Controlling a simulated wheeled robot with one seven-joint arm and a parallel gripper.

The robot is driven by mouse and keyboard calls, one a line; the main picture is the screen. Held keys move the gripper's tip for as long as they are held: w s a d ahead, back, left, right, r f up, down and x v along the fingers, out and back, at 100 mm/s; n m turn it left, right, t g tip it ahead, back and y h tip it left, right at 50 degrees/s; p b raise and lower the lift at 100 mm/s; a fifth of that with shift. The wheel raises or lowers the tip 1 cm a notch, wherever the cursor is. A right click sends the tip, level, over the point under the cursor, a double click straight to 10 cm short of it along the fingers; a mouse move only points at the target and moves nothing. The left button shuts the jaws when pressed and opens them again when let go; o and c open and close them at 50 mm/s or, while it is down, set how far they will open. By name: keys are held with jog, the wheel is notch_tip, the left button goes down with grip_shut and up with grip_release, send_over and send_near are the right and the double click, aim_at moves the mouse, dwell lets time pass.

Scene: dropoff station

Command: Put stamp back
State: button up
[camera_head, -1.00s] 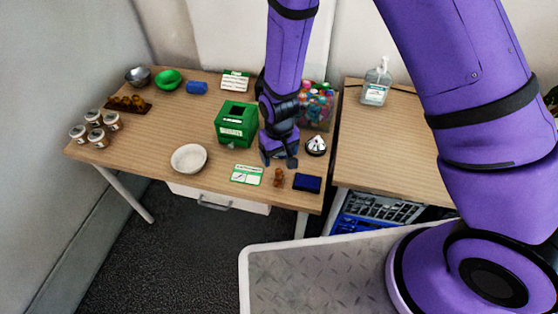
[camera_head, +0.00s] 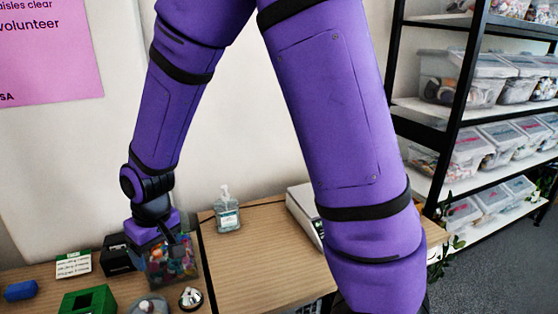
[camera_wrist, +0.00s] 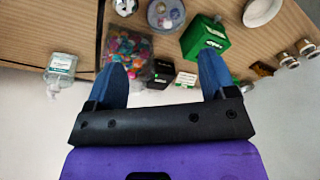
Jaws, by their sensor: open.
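My gripper (camera_wrist: 163,75) is open and empty, with two blue fingertips spread wide in the wrist view. In the head view my gripper (camera_head: 168,238) is at the back of the wooden table, in front of or over a clear bin of colourful bits (camera_head: 172,265); its fingers are hard to make out there. The bin (camera_wrist: 126,48) also shows beside the left finger in the wrist view. I cannot make out a stamp or the dark blue pad in either view now; the table's front part is out of view.
A green box (camera_head: 88,302), a black box (camera_head: 118,254), a white card (camera_head: 74,264), a round dish (camera_wrist: 165,14) and a silver bell (camera_head: 190,298) stand near the bin. A sanitizer bottle (camera_head: 227,212) is on the right table (camera_head: 265,250), with clear surface around it.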

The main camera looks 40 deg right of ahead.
jog(key=s+d+r+t, duration=0.1)
jog(key=s+d+r, duration=0.15)
jog(key=r, duration=0.25)
jog(key=s+d+r+m, duration=0.1)
jog(key=s+d+r, duration=0.1)
jog(key=d+r, duration=0.25)
jog(key=s+d+r+t, duration=0.1)
jog(key=s+d+r, duration=0.2)
jog(key=r, duration=0.3)
jog(key=s+d+r+m+t, duration=0.1)
jog(key=s+d+r, duration=0.2)
jog(key=s, duration=0.3)
jog(key=s+d+r+m+h, duration=0.1)
jog(key=s+d+r, duration=0.3)
jog(key=s, duration=0.3)
jog(key=shift+t, duration=0.4)
